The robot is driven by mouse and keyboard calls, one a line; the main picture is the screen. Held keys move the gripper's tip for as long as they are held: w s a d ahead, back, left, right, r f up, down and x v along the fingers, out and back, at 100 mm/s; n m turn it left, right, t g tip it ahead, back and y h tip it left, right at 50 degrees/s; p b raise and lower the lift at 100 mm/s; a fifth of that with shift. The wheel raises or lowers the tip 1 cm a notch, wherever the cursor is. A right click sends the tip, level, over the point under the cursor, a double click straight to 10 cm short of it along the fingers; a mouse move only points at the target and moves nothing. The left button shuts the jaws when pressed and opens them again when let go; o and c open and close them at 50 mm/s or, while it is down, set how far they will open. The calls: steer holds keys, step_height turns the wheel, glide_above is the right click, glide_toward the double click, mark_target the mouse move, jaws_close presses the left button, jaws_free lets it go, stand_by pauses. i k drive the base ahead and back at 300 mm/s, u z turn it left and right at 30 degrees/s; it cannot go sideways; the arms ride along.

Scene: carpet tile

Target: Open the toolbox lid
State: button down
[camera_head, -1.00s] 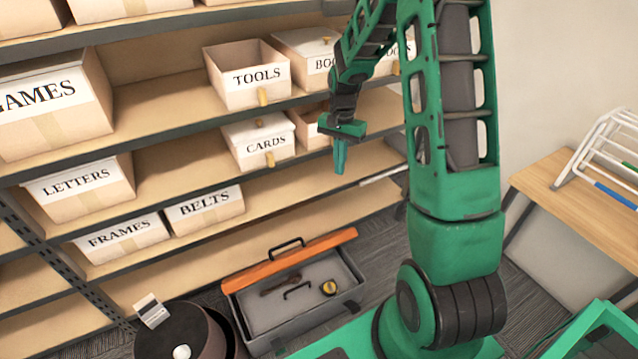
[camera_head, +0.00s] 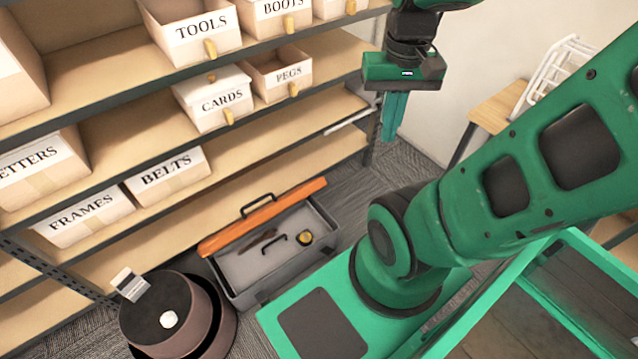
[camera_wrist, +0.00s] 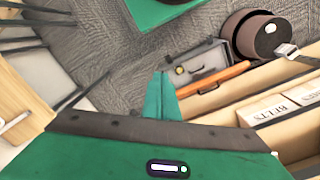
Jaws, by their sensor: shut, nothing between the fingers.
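The grey toolbox (camera_head: 262,272) stands on the carpet in front of the shelf. Its orange lid (camera_head: 263,217) is swung up at the back edge, with a dark handle on it. Inside are a grey tray with a handle, a yellow tape measure (camera_head: 304,239) and a dark tool. The toolbox (camera_wrist: 205,64) and its lid (camera_wrist: 213,90) also show in the wrist view. My gripper (camera_head: 392,117) is high in front of the shelf's right end, pointing down, well apart from the toolbox. Its green fingers (camera_wrist: 161,97) are together and empty.
A brown round stool (camera_head: 180,315) with a white object stands left of the toolbox. A wooden table (camera_head: 500,103) with a white rack is at right.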

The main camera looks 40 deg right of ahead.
mark_target(211, 245)
steer(key=z, duration=0.5)
steer(key=k, duration=1.95)
steer(key=u, duration=0.5)
steer(key=i, duration=1.7)
